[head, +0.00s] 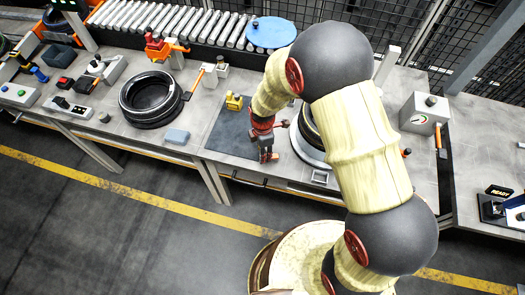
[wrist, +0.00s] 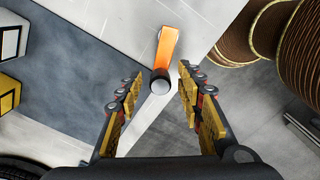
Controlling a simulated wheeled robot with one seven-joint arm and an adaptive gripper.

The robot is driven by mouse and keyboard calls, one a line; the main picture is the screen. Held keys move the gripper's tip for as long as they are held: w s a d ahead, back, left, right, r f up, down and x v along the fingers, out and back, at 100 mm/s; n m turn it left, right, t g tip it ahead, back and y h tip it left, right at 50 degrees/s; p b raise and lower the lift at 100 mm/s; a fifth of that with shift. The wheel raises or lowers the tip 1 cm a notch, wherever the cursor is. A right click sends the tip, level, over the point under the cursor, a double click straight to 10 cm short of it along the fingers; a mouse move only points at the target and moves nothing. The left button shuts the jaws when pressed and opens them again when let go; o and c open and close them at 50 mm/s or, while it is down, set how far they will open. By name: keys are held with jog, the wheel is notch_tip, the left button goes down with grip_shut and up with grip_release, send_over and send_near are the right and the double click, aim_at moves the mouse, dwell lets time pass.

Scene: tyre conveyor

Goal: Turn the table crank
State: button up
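The crank (wrist: 167,48) shows in the wrist view as an orange arm with a round grey knob (wrist: 160,82) at its near end. It stands out at the front edge of the table (wrist: 118,20). My gripper (wrist: 160,76) is open, with one finger on each side of the knob and a visible gap on both sides. In the head view my gripper (head: 266,157) points down at the table's front edge, right of the dark mat (head: 228,138). The crank is mostly hidden there behind the gripper.
A yellow fixture (head: 234,102) stands on the mat. A tyre (head: 151,98) lies further left, and another round part is partly hidden behind my arm. A gauge box (head: 424,112) with an orange handle stands at the right. The floor in front is clear.

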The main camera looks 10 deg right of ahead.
jog(key=shift+r, duration=0.1)
notch_tip(320, 180, up, 12)
dwell(0.5)
dwell(0.4)
